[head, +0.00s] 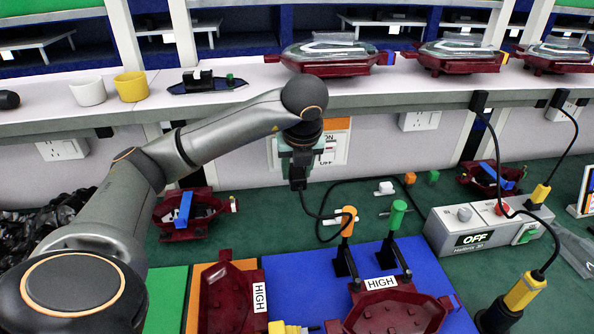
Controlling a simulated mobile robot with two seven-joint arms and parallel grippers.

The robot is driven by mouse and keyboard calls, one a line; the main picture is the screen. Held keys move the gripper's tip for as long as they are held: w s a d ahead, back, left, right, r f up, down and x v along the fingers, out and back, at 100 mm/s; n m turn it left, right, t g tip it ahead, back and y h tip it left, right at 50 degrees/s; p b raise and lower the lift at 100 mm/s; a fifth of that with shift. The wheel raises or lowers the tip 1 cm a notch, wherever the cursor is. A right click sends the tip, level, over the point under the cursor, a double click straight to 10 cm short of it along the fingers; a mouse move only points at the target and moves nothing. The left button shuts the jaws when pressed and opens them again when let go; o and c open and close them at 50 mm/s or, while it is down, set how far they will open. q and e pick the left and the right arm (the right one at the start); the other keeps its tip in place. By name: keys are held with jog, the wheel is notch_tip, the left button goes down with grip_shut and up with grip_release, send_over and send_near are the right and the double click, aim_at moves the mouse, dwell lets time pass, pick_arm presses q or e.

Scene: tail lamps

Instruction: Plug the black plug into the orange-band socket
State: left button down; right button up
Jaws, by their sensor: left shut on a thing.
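The black plug (298,179) hangs upright from my left gripper (299,157), which is shut on it. Its black cable drops from the plug and loops over the green mat. The orange-band socket (338,125) is a wall plate behind the gripper, with an orange strip on top and an ON/OFF switch. My left gripper and forearm cover the left part of this plate, so its outlet holes are hidden. I cannot tell whether the plug touches the socket. My right gripper is not in the head view.
A shelf (430,92) with red lamps and cups runs above the sockets. Below are a red lamp part (182,217), toggle clamps (345,243) with orange and green handles, and a tester box (487,231) reading OFF. Other white outlets (420,121) are on the wall.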

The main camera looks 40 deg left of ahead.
pick_arm(q)
jog(key=shift+w+a, duration=0.75)
jog(key=shift+a, duration=0.2)
jog(key=shift+w+a, duration=0.2)
jog(key=shift+a, duration=0.05)
dwell(1.1)
jog(key=shift+c, duration=1.8)
grip_release()
jog(key=v, duration=0.3)
jog(key=p+v, duration=0.4)
jog(key=v, duration=0.5)
jog(key=shift+s+r, duration=0.15)
jog(key=shift+r, duration=0.1)
jog(key=shift+d, duration=0.1)
